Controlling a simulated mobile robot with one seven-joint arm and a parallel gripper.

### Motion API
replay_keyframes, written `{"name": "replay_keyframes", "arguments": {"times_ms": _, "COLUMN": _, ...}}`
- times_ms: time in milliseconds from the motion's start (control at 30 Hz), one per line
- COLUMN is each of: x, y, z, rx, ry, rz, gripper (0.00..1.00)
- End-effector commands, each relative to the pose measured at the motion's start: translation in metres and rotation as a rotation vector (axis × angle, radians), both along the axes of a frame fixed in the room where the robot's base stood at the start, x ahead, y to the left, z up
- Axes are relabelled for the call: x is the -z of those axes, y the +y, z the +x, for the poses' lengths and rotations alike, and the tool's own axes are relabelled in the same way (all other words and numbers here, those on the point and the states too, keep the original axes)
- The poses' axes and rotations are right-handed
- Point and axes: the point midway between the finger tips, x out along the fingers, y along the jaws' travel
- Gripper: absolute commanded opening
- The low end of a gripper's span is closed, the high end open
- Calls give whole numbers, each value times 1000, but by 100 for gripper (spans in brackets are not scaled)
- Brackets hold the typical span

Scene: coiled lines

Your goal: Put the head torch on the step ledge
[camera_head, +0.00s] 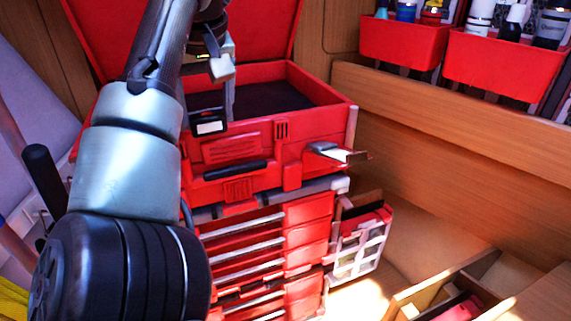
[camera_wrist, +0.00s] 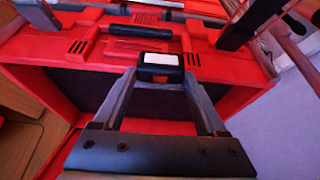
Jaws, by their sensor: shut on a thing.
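My gripper (camera_wrist: 160,72) is shut on the head torch (camera_wrist: 161,60), a small black block with a white face, held between the two fingertips. In the head view the head torch (camera_head: 208,123) shows at the front rim of the open red toolbox, below my gripper's fingers; I cannot tell whether it touches the rim. No surface is clearly marked as the step ledge. A long wooden ledge (camera_head: 450,112) runs along the right side under red bins, and a lower wooden surface (camera_head: 540,300) shows at the bottom right. My arm hides much of the left side.
The red toolbox (camera_head: 330,118) has its lid raised behind and a dark, open tray. Its latch (camera_head: 338,153) sticks out at the right. Red drawers (camera_head: 262,245) stand below. Red bins (camera_head: 405,42) with bottles line the upper right. A wooden box (camera_head: 440,290) is at lower right.

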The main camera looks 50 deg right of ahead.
Motion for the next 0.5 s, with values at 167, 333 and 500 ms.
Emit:
{"name": "replay_keyframes", "arguments": {"times_ms": 167, "x": 28, "y": 19, "z": -11, "rx": -27, "ry": 1, "rz": -3, "gripper": 17}}
{"name": "replay_keyframes", "arguments": {"times_ms": 333, "x": 69, "y": 46, "z": -29, "rx": -66, "ry": 5, "rz": -3, "gripper": 17}}
{"name": "replay_keyframes", "arguments": {"times_ms": 500, "x": 119, "y": 81, "z": -50, "rx": -120, "ry": 6, "rz": -3, "gripper": 17}}
